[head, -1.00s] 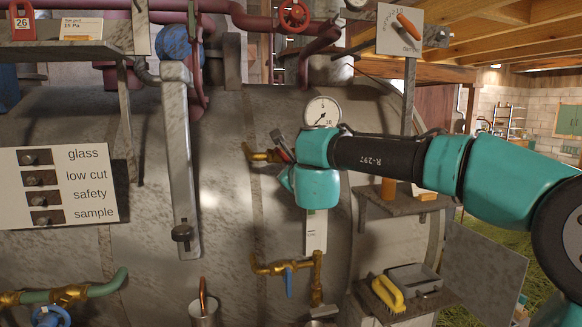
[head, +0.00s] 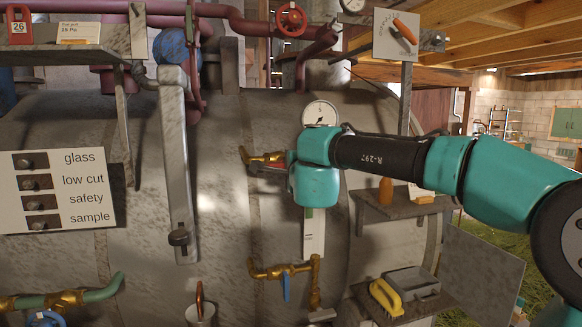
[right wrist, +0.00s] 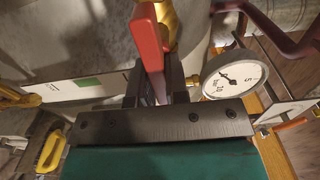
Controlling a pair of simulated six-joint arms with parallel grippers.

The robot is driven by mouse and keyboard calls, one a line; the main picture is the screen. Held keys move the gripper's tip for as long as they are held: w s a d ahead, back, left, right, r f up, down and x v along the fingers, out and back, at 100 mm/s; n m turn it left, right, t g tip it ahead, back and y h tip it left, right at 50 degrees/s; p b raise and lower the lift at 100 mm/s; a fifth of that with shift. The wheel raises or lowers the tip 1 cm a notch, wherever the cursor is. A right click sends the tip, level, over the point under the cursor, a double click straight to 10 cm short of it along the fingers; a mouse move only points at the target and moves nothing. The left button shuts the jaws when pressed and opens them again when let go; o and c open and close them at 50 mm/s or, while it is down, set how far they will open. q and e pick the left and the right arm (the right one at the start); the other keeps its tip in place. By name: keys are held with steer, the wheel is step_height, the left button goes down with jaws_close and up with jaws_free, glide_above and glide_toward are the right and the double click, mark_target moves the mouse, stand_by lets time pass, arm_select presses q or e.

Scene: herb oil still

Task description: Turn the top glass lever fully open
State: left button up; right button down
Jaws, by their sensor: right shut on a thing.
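The top glass valve is a brass fitting (head: 258,158) on the grey boiler, left of my right wrist in the head view. Its red lever (right wrist: 148,38) stands out in the right wrist view, with brass (right wrist: 168,22) beside its far end. My right gripper (right wrist: 154,85) is shut on the red lever, one dark finger on each side. In the head view my teal wrist hides most of the lever and the upper glass. Below it shows the white and green gauge strip (head: 314,232). My left gripper is not in view.
A round dial gauge (head: 320,113) sits just above my right wrist, close beside the gripper in the right wrist view (right wrist: 235,74). The lower brass valve with a blue lever (head: 286,288) is below. Shelves (head: 398,208) with small items stand to the right.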

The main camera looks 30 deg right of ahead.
stand_by(0.5)
steer(key=c, duration=1.1)
jaws_free()
steer(key=v, duration=1.7)
steer(key=shift+s+a, duration=0.2)
